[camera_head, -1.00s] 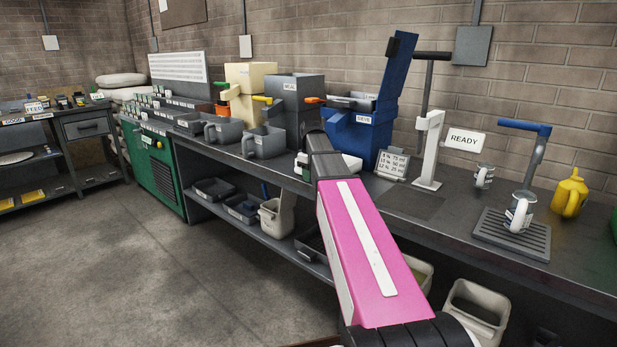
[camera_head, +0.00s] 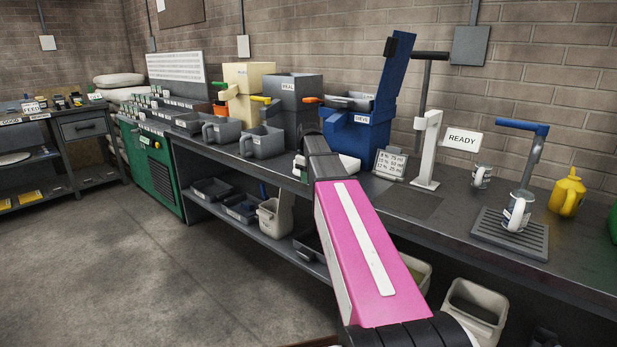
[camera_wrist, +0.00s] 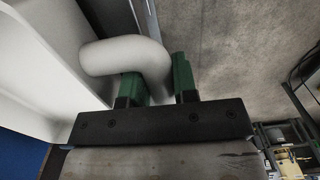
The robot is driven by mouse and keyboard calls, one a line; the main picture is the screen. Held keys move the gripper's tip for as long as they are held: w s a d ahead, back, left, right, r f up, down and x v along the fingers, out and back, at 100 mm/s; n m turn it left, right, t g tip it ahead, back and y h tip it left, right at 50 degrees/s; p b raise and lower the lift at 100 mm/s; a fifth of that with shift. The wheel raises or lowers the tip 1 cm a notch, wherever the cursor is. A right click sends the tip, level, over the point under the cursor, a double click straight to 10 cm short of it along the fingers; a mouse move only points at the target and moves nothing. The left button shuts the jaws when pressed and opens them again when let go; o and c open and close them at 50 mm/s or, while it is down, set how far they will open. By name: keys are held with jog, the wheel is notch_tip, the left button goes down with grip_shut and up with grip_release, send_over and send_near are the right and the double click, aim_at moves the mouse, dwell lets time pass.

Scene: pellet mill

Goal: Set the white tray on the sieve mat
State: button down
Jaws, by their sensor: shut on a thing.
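The white tray (camera_wrist: 35,65) fills the left of the wrist view, with a thick rounded white handle (camera_wrist: 115,55). My gripper (camera_wrist: 158,86) has its green fingers shut on this handle. In the head view, part of the tray (camera_head: 349,163) shows behind my pink arm, in front of the blue machine, near the bench's front edge. My arm hides the rest of the tray and most of the gripper. Whether the tray touches the bench is unclear. A dark flat rectangle (camera_head: 412,204) on the bench, right of my arm, may be the sieve mat; it looks bare.
The blue machine (camera_head: 358,135) stands behind the tray. A small card (camera_head: 390,164) and a white stand (camera_head: 427,150) with a READY sign border the dark rectangle. Grey scoops (camera_head: 262,142) stand left. A mug on a drip grate (camera_head: 482,232) and a yellow pot (camera_head: 567,193) stand right.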

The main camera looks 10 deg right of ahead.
jog(key=shift+f, duration=0.55)
dwell(1.1)
grip_release()
dwell(0.4)
jog(key=shift+r, duration=0.15)
jog(key=shift+r, duration=4.35)
jog(key=shift+s, duration=0.1)
